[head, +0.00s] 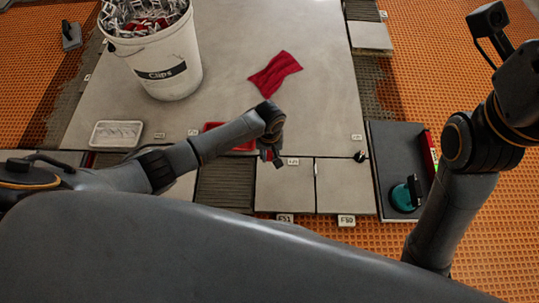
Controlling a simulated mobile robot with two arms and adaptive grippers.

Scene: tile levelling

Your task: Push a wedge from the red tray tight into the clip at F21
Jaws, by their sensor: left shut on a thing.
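The red tray (240,145) lies on the tiles in the middle of the head view, partly hidden behind my left arm. My left gripper (272,157) points down just right of the tray, over the front edge of the large tile. It is shut on a small red piece, apparently a wedge, mostly hidden by the fingers. A small white tag (293,161) stands just right of the gripper at the tile joint; its print is too small to read surely as F21. Any clip under the gripper is hidden. My right gripper is out of view.
A white bucket (168,65) marked Clips holds many clips. A red cloth (274,74) lies on the large tile. A white tray (117,125) sits at left. A dark tray (385,150) at right holds a teal suction cup (402,197) and a red level (430,155).

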